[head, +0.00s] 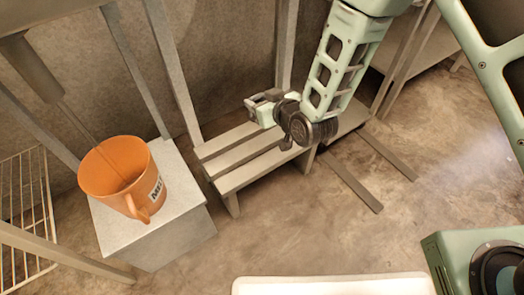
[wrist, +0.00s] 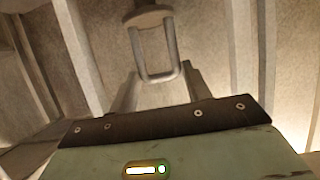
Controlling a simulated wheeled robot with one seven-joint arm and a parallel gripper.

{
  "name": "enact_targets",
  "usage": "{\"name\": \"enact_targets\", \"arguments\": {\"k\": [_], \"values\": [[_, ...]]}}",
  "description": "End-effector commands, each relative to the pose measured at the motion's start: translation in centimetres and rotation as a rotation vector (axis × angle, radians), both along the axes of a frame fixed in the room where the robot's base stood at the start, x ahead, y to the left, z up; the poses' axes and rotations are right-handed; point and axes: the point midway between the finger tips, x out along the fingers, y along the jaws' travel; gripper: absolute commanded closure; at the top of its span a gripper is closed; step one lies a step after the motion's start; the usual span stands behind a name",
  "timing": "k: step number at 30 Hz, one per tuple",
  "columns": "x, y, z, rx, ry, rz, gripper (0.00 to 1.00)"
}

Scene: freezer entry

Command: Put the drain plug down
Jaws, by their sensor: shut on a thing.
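The drain plug (wrist: 147,18) shows at the top of the wrist view as a pale round piece with a grey U-shaped handle. My gripper (wrist: 158,88) is shut on the plug, with the closed end of the handle between its fingertips. The exact contact is partly hidden by the gripper body. In the head view my gripper (head: 253,104) is above the slatted bench near the back wall. The plug is too small to make out clearly there.
The slatted bench (head: 231,184) stands against the wall, its top looking bare. At left an orange jug (head: 115,170) stands on a grey block (head: 165,230), beside a wire rack (head: 28,205). A white-edged surface (head: 335,286) is at the bottom. Concrete floor is open at right.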

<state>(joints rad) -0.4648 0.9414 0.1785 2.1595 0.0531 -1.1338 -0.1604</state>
Motion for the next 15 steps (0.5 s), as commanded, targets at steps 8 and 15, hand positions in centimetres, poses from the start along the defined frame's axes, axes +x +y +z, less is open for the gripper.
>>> {"name": "enact_targets", "arguments": {"k": [8,15], "values": [[-0.4,1.1,-2.4,0.001,0.001,0.017,0.89],[-0.4,1.0,-6.7,0.000,0.001,0.016,0.89]]}}
